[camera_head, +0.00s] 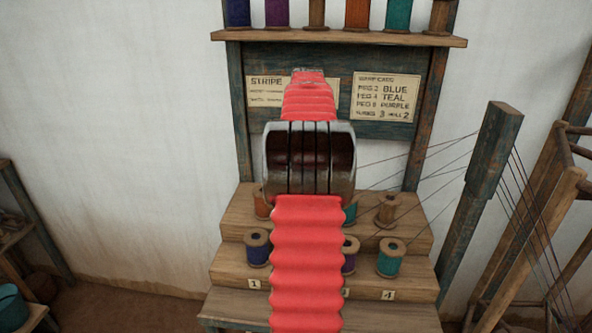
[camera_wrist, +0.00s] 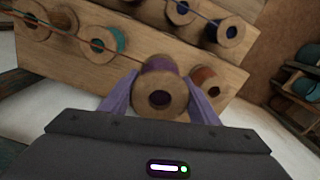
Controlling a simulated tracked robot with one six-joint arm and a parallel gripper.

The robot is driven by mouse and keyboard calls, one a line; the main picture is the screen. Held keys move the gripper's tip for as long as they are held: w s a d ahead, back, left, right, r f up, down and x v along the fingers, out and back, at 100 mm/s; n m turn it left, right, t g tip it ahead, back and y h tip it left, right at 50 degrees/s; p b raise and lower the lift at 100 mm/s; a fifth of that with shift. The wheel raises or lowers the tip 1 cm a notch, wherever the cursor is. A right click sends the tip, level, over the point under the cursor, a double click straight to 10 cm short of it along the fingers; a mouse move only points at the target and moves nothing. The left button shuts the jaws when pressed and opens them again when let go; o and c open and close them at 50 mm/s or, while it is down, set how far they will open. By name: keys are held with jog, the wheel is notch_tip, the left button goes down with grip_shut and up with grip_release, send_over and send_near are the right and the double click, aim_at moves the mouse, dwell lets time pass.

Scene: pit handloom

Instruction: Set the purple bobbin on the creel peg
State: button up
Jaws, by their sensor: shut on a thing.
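In the wrist view, a purple bobbin (camera_wrist: 160,67) with pale wooden ends sits between the two purple fingers of my gripper (camera_wrist: 162,102). The gripper is shut on it. Its near end, with a dark centre hole, faces the camera. The stepped wooden creel (camera_wrist: 135,63) is behind it; I cannot tell whether they touch. In the head view, my red arm covers the middle of the creel (camera_head: 230,232), and the gripper and held bobbin are hidden. No bare peg can be made out. A card (camera_head: 386,98) reads peg 2 blue, peg 4 teal and, less clearly, purple.
In the wrist view, an orange bobbin (camera_wrist: 205,80) is close by the right finger, and a teal one (camera_wrist: 105,40) is at left. In the head view, a dark blue bobbin (camera_head: 257,246) and a teal bobbin (camera_head: 390,258) flank my arm. Threads run to a post (camera_head: 487,150) at right.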

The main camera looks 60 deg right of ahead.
jog(key=shift+f, duration=0.2)
jog(key=shift+f, duration=4.95)
jog(key=o, duration=1.2)
jog(key=shift+o, duration=0.4)
jog(key=o, duration=0.3)
